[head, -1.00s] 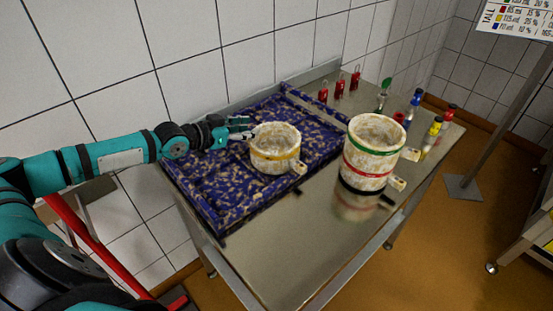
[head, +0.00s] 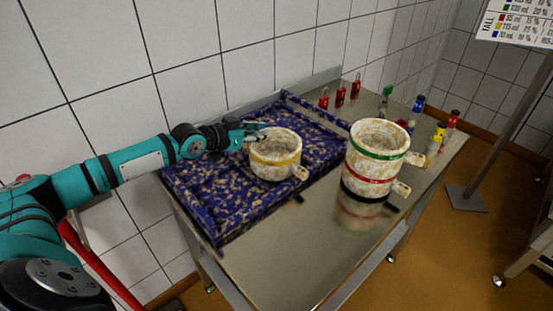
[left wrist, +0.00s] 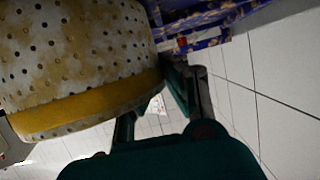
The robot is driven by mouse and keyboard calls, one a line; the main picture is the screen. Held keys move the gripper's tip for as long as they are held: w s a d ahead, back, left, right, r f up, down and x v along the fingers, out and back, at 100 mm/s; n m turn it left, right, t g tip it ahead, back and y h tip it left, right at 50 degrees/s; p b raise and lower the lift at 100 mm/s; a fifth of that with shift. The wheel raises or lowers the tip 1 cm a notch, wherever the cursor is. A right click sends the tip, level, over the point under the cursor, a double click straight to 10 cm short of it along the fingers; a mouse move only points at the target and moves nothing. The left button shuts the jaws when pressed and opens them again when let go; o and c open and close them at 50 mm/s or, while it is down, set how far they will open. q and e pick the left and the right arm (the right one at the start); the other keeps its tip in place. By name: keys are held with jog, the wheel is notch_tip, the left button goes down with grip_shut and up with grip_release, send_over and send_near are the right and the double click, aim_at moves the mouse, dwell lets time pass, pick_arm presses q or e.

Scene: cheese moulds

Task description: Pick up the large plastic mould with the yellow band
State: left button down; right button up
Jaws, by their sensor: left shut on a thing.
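The large plastic mould with the yellow band (head: 275,159) is a round, stained white pot with a side handle. It stands upright on the blue speckled mat. My left gripper (head: 261,134) is at its back left rim, shut on the mould's wall. In the left wrist view the perforated mould (left wrist: 75,50) fills the upper left, its yellow band (left wrist: 90,108) low on it. The gripper fingers (left wrist: 165,75) meet its edge there, and one fingertip is partly hidden by the mould. My right gripper is not in view.
Stacked moulds with green and red bands (head: 376,155) stand on the steel table (head: 290,255) to the right. Red tagged items (head: 340,95) and several coloured bottles (head: 439,137) line the back right. The blue mat (head: 215,195) has a raised edge. The table front is clear.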

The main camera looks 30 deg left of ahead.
pick_arm(q)
jog(key=shift+r, duration=0.15)
dwell(0.4)
jog(key=shift+r, duration=0.55)
notch_tip(320, 180, up, 2)
jog(key=shift+r+b, duration=0.2)
jog(key=shift+b, duration=0.1)
jog(key=s+d+r+b, duration=0.1)
jog(key=s+d+b, duration=0.1)
jog(key=s+d, duration=0.7)
jog(key=d, duration=0.4)
jog(key=shift+r, duration=0.15)
jog(key=shift+d, duration=0.1)
